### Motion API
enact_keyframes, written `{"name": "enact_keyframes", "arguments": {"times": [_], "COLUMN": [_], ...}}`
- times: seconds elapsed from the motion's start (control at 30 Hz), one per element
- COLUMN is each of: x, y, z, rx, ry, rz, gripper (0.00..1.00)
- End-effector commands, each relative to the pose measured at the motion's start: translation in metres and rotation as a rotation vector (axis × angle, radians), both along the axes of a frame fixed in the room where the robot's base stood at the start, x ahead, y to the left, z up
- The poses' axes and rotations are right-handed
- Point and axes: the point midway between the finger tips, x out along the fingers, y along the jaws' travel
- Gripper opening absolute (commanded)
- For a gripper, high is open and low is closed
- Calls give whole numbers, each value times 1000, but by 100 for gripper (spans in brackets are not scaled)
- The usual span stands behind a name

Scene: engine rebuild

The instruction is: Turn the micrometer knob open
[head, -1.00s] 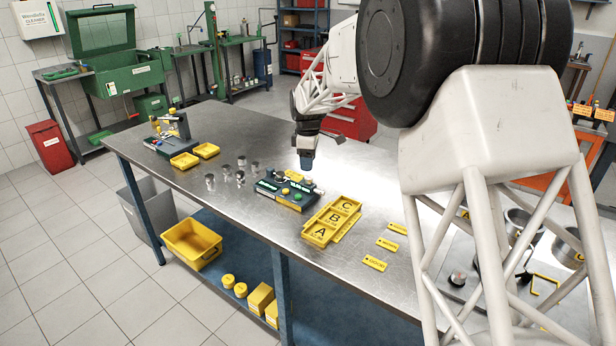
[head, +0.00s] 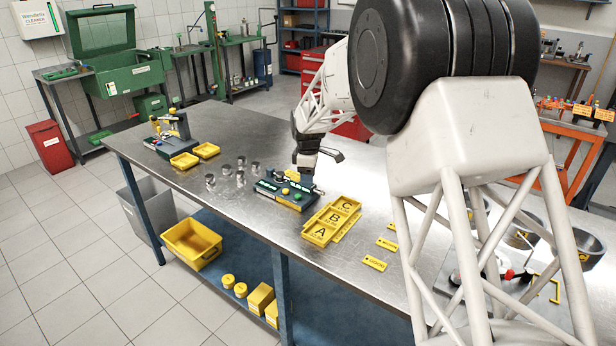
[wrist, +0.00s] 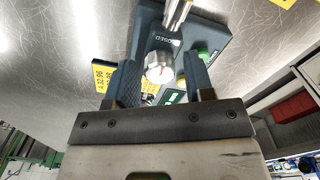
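The micrometer fixture (head: 268,189), a dark blue-grey block with green buttons and yellow labels, sits on the steel bench. In the wrist view its body (wrist: 154,20) carries a partly hidden label ending in "OSED". A round silver knob (wrist: 159,68) shows between the fingers of my gripper (wrist: 161,62). The fingers are apart, one on each side of the knob, with a gap visible on the right; contact on the left cannot be told. In the head view my gripper (head: 304,173) is low at the fixture's back right end, its fingertips partly hidden.
A yellow tray marked A, B, C (head: 333,221) stands just right of the fixture. Several small metal cylinders (head: 226,170) stand to its left. Yellow tags (head: 375,263) lie on the bench front right. Two yellow bins (head: 185,160) are farther left.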

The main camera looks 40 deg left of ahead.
Motion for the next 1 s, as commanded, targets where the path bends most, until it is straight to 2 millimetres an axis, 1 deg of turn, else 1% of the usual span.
{"name": "enact_keyframes", "arguments": {"times": [0.03,0.2,0.27,0.5,0.67,0.87,1.0], "x": [0,0,0,0,0,0,0], "y": [0,0,0,0,0,0,-1], "z": [0,0,0,0,0,0,0], "rx": [0,0,0,0,0,-1,-2], "ry": [0,0,0,1,1,2,2], "rz": [0,0,0,-12,-52,-154,-259], "gripper": [41,15,7,7,7,7,7]}}
